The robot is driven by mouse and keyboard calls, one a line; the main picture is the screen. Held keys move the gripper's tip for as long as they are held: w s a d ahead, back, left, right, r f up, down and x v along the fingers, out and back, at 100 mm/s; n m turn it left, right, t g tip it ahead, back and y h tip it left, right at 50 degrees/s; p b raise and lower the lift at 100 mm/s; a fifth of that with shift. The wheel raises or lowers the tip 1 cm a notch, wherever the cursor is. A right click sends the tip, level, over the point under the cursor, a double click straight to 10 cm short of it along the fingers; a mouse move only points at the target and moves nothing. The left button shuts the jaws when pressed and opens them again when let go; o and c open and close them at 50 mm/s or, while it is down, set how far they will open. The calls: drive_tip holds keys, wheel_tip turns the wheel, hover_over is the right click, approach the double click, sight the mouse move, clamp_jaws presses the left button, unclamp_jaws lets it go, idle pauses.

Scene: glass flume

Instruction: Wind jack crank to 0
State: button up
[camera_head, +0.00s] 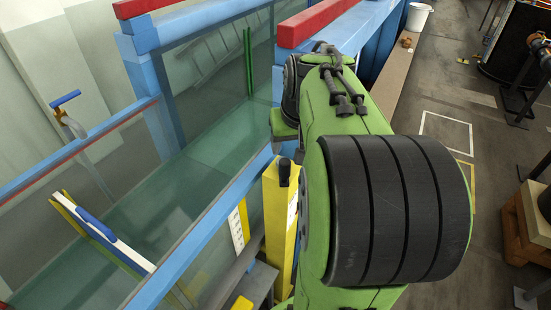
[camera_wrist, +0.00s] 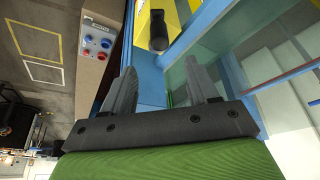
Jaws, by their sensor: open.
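The jack is a yellow upright post (camera_head: 276,215) beside the flume's blue rail in the head view, with a pale marked strip on its side. A black crank handle (camera_head: 284,172) stands at its top. In the wrist view the dark rounded handle (camera_wrist: 158,32) shows near the top, in front of yellow. My gripper (camera_wrist: 160,68) is open and empty, its two grey fingers apart, with the handle beyond the gap between their tips and no contact visible. In the head view my green arm hides the gripper. The crank's reading cannot be made out.
The glass flume with its blue frame (camera_head: 205,240) runs along the left, with red blocks (camera_head: 318,22) on top. A panel with red and blue knobs (camera_wrist: 97,42) is at the wrist view's upper left. A white bucket (camera_head: 418,18) stands far back. Floor on the right is partly clear.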

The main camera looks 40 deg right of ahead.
sight(285, 161)
drive_tip(key=b+x, duration=0.1)
drive_tip(key=x, duration=1.2)
drive_tip(key=shift+d, duration=0.1)
clamp_jaws()
